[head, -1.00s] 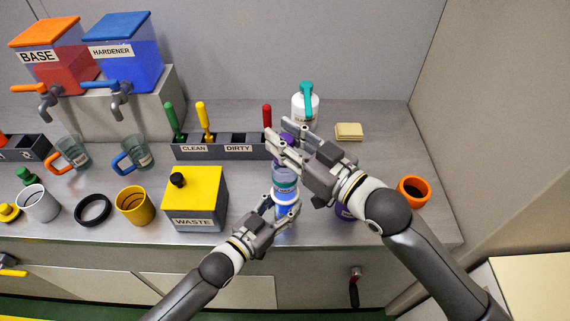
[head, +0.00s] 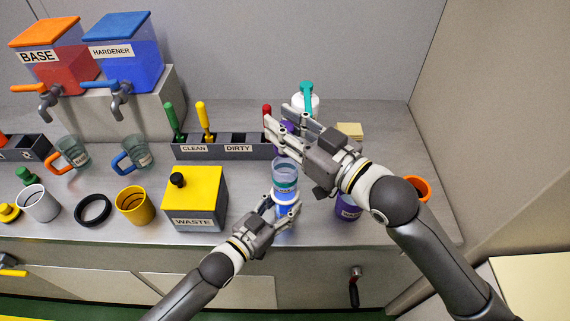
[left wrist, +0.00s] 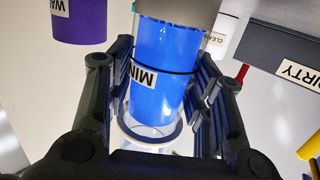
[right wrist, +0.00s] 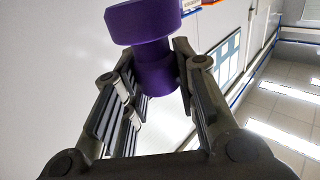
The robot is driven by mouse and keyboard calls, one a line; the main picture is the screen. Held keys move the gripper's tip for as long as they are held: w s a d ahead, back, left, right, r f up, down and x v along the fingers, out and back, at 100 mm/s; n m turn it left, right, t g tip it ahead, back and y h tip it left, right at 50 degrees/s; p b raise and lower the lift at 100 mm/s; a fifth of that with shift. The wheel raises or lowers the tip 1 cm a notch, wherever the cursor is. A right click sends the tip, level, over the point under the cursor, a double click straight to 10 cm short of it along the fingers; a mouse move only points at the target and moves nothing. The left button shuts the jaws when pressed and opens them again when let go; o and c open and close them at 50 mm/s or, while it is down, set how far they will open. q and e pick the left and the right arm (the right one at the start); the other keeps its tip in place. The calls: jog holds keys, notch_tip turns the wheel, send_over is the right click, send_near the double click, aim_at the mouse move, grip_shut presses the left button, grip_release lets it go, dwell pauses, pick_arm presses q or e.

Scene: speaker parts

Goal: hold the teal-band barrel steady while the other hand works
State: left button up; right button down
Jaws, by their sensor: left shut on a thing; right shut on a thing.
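The teal-band barrel (head: 285,168) stands upright near the bench's front edge, clear on top with a teal band and blue below. My left gripper (head: 279,208) is shut around its lower part. In the left wrist view, the barrel (left wrist: 165,55) shows blue contents and a partly hidden label between the fingers. My right gripper (head: 278,121) is above and behind the barrel, apart from it. It is shut on a purple knob-shaped piece (right wrist: 150,30), mostly hidden by the fingers in the head view.
A purple jar (head: 348,208) stands right of the barrel, partly behind my right arm. The yellow waste box (head: 195,197) is to the left. The clean/dirty tool rack (head: 222,152) and a teal-topped white bottle (head: 306,101) are behind. An orange cup (head: 422,187) is at right.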

jog(key=shift+r, duration=0.65)
pick_arm(q)
jog(key=o, duration=1.2)
jog(key=v, duration=1.2)
